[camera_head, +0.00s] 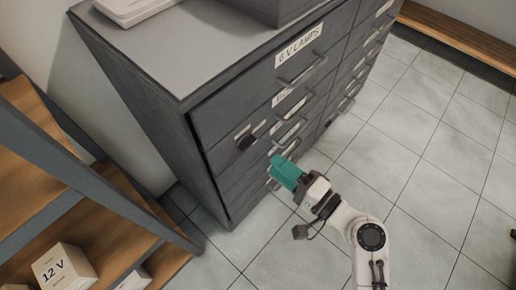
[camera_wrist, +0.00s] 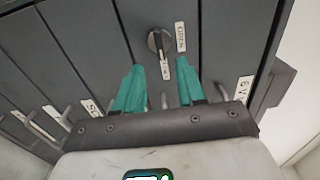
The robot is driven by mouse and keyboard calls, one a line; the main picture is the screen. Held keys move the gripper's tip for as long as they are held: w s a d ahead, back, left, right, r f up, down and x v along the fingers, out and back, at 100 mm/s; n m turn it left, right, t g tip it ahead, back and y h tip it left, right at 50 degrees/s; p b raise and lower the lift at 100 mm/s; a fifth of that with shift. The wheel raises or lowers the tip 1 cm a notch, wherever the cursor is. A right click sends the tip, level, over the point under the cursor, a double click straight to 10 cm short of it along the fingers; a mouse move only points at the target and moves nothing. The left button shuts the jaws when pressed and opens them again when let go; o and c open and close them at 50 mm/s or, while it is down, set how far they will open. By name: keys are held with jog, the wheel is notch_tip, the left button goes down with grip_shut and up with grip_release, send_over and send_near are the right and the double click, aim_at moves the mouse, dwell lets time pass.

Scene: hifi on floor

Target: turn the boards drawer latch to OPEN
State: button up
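The drawer latch is a small dark knob (camera_head: 246,142) on the front of a grey drawer in the cabinet's near column. In the wrist view the knob (camera_wrist: 158,42) lies ahead of my fingers, between their lines. A white OPEN label (camera_wrist: 180,37) sits beside it, and a second small label (camera_wrist: 165,70) lies by its lower end, too small to read surely. The knob's long side seems to point toward that second label. My gripper (camera_head: 280,166) has teal fingers spread apart and empty; the wrist view shows both fingertips (camera_wrist: 160,67). They look apart from the knob.
The grey cabinet (camera_head: 165,55) has several drawers with bar handles; the top one is labelled 6V LAMPS (camera_head: 299,46). A wooden shelf (camera_head: 110,215) with a 12 V box (camera_head: 62,268) stands at left. Tiled floor (camera_head: 430,150) is clear at right.

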aim_at(250, 147)
jog(key=x, duration=0.8)
jog(key=shift+c, duration=0.4)
grip_shut()
